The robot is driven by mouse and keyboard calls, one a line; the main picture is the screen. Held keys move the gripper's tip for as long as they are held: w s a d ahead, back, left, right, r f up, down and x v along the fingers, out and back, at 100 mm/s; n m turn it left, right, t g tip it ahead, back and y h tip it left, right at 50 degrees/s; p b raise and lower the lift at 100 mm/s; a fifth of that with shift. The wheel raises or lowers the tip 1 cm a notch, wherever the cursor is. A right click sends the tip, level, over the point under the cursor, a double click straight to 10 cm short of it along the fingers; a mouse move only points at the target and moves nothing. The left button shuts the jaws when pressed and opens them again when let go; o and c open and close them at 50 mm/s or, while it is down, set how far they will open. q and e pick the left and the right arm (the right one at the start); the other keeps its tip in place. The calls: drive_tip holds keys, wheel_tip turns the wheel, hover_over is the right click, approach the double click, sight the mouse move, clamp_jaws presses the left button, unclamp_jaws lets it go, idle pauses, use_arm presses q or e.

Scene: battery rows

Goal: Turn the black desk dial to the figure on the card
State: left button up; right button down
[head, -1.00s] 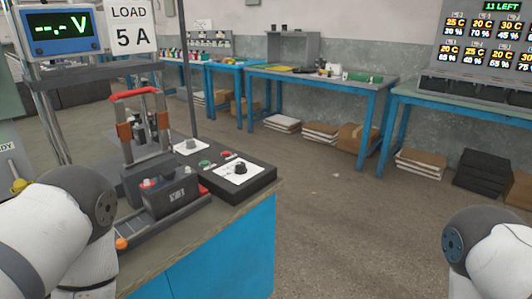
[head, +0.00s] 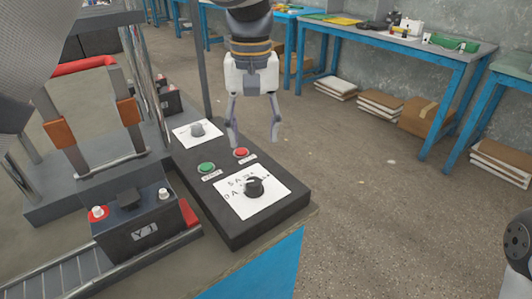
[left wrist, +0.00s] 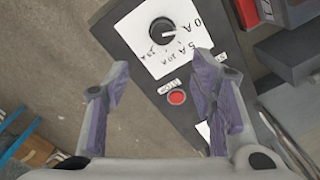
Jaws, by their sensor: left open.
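The black dial (head: 254,187) sits on a white scale plate (head: 272,198) at the near end of a black desk box. It also shows at the top of the left wrist view (left wrist: 162,29), with figures such as 0A and 5A printed around it. Its pointer mark is too small to read surely. My left gripper (head: 254,136) points down, open and empty, above the box and beyond the dial in the head view. Its two fingers (left wrist: 160,66) are apart in the left wrist view. The card is out of view now.
A green button (head: 206,167) and a red button (head: 241,152) lie between the dial and a second grey knob (head: 197,130). A battery block (head: 140,219) and an orange-gripped frame stand to the left. Blue tables (head: 400,45) stand behind, with open floor between.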

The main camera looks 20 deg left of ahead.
use_arm(q)
hover_over(253, 181)
drive_tip(key=f, duration=0.4)
drive_tip(key=shift+s+f, duration=0.2)
drive_tip(key=shift+f, duration=0.2)
drive_tip(key=f, duration=0.7)
drive_tip(key=shift+w, duration=0.2)
drive_tip(key=shift+c, duration=0.2)
drive_tip(key=shift+r, duration=0.1)
drive_tip(key=c, duration=1.1)
